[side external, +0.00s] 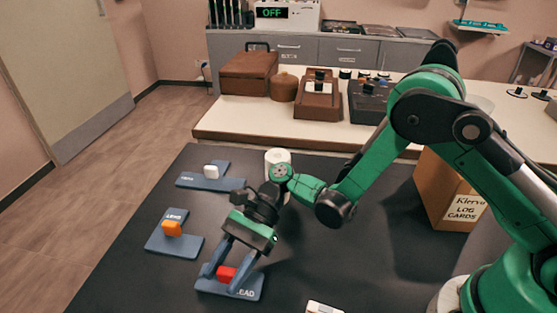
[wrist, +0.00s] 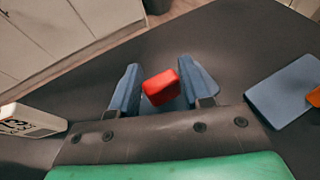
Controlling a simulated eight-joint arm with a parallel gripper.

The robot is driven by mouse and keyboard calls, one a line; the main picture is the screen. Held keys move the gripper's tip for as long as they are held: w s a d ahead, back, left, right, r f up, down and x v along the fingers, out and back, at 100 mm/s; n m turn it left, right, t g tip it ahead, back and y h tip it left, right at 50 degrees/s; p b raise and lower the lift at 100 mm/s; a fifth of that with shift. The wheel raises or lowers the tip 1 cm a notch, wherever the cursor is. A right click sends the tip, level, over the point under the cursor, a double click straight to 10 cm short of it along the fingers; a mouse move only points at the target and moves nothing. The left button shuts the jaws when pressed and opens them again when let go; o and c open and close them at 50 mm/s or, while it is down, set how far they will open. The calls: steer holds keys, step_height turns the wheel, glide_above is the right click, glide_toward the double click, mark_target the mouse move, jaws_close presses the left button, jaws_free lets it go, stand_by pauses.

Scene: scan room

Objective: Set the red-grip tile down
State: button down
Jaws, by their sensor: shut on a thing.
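The red-grip tile is a blue-grey plate (side external: 250,290) lettered "LEAD" with a red block grip (side external: 226,274). It lies level at the front of the dark table; I cannot tell whether it touches the top. My gripper (side external: 229,272) points down over it, shut on the red grip, with one blue finger on each side. In the wrist view the red grip (wrist: 160,87) sits between the fingers of my gripper (wrist: 161,88). Most of the plate is hidden there.
An orange-grip tile (side external: 157,243) lies to the left, and a white-grip tile (side external: 226,184) lies farther back. A white cylinder (side external: 277,156) stands behind my wrist. A cardboard box (side external: 440,190) stands at right. A small white item (side external: 323,307) lies at the front edge. Dark table (side external: 340,255) right of the tile is clear.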

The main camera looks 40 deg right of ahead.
mark_target(227, 270)
steer(key=shift+f, duration=0.6)
steer(key=shift+c, duration=1.6)
jaws_free()
steer(key=shift+r, duration=0.1)
step_height(227, 270, up, 20)
